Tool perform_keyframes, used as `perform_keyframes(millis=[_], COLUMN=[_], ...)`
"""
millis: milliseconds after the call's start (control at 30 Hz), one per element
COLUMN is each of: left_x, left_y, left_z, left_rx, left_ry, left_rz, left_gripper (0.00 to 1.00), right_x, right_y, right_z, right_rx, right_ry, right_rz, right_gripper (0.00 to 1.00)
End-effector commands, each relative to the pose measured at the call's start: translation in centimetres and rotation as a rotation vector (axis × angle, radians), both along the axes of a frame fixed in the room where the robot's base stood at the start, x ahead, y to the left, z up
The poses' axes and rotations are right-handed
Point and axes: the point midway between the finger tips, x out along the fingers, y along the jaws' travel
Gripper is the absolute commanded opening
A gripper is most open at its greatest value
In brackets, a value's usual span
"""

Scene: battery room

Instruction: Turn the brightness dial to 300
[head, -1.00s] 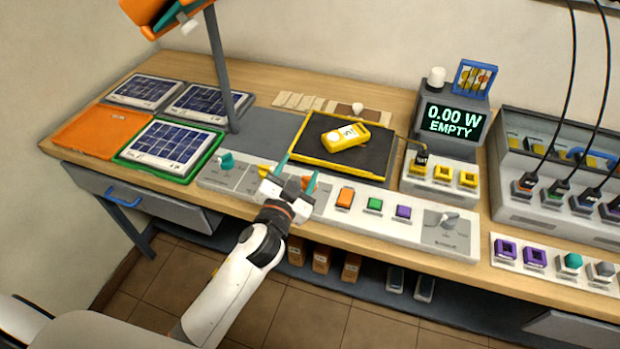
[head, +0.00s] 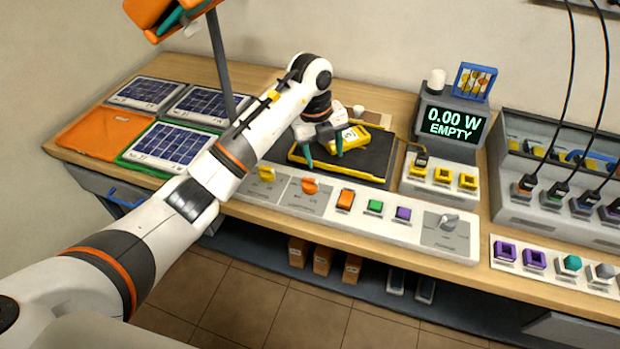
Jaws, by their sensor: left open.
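The control strip (head: 330,205) along the bench front carries several dials. A yellow dial (head: 266,174), an orange dial (head: 310,186) and a grey dial (head: 449,222) show. The labels are too small to read, so I cannot tell which dial is for brightness. The strip's left end, where a teal dial sat, is hidden behind my left arm. My left gripper (head: 323,154) is open and points down over the black mat, behind the strip and apart from the dials. It is close to the yellow meter (head: 358,138) and partly covers it. My right gripper is not in view.
A display (head: 452,122) reads 0.00 W and EMPTY. Solar panels (head: 168,143) and an orange tray (head: 97,134) lie at left, below a lamp post (head: 221,65). Orange, green and purple buttons (head: 403,213) sit on the strip. A grey cabled unit (head: 545,195) stands at right.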

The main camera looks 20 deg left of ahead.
Motion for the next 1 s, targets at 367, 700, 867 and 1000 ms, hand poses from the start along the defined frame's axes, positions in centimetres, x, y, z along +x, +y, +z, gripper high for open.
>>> perform_keyframes(millis=[367, 700, 867, 1000], left_x=[-0.2, -0.2, -0.1, -0.1], left_y=[3.1, 3.1, 3.1, 3.1], left_z=[-0.9, -7.4, -9.5, -10.4], left_rx=[0.155, 0.152, 0.152, 0.153], left_ry=[0.057, 0.056, 0.053, 0.051], left_rz=[0.088, 0.088, 0.086, 0.086], left_gripper=[0.59, 0.59, 0.59, 0.59], right_x=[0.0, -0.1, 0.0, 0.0], right_y=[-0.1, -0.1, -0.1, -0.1], right_z=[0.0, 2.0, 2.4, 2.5], right_rx=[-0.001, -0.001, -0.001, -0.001], right_ry=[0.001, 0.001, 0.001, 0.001], right_rz=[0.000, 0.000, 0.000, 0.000], right_gripper=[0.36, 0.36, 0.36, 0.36])
